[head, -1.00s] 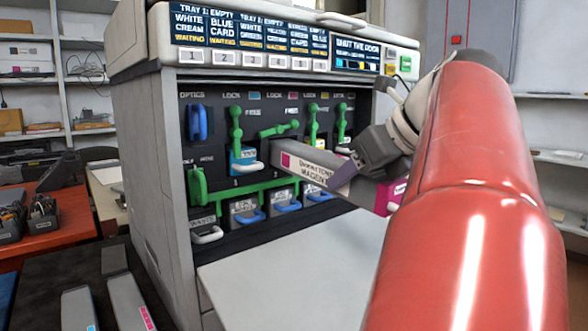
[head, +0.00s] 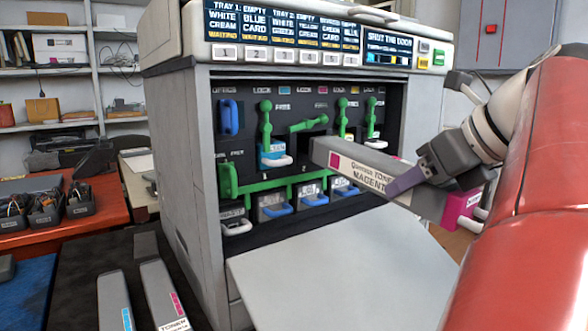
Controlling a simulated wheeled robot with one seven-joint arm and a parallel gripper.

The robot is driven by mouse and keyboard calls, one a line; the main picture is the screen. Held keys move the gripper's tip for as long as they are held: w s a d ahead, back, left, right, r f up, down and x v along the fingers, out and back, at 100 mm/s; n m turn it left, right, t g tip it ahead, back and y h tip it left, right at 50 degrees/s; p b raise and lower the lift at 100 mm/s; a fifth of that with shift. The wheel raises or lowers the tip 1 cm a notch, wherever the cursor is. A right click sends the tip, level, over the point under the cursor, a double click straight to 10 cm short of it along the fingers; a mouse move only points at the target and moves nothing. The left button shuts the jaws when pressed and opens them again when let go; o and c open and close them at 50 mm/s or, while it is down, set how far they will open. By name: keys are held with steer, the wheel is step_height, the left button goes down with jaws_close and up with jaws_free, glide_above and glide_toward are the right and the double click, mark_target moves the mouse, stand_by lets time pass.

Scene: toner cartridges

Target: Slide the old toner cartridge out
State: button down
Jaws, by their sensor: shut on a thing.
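My gripper (head: 408,182) is shut around the cartridge's body near the magenta end. The far finger is hidden behind the cartridge.
Upright green levers (head: 265,122) flank the slot, and a cyan cartridge (head: 271,156) sits left of it. A green bar (head: 268,184) runs below. The open grey door (head: 340,262) lies flat underneath. Two spare cartridges (head: 163,292) lie on the dark table at lower left.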

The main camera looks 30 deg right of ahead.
mark_target(452, 185)
steer(key=shift+s, duration=0.2)
steer(key=shift+s+d+r, duration=0.1)
steer(key=shift+s+r, duration=0.25)
steer(key=shift+s, duration=0.45)
steer(key=shift+s+d+r, duration=0.1)
steer(key=shift+s+r, duration=0.25)
steer(key=shift+s, duration=0.45)
steer(key=shift+s+r, duration=0.35)
steer(key=shift+s, duration=0.45)
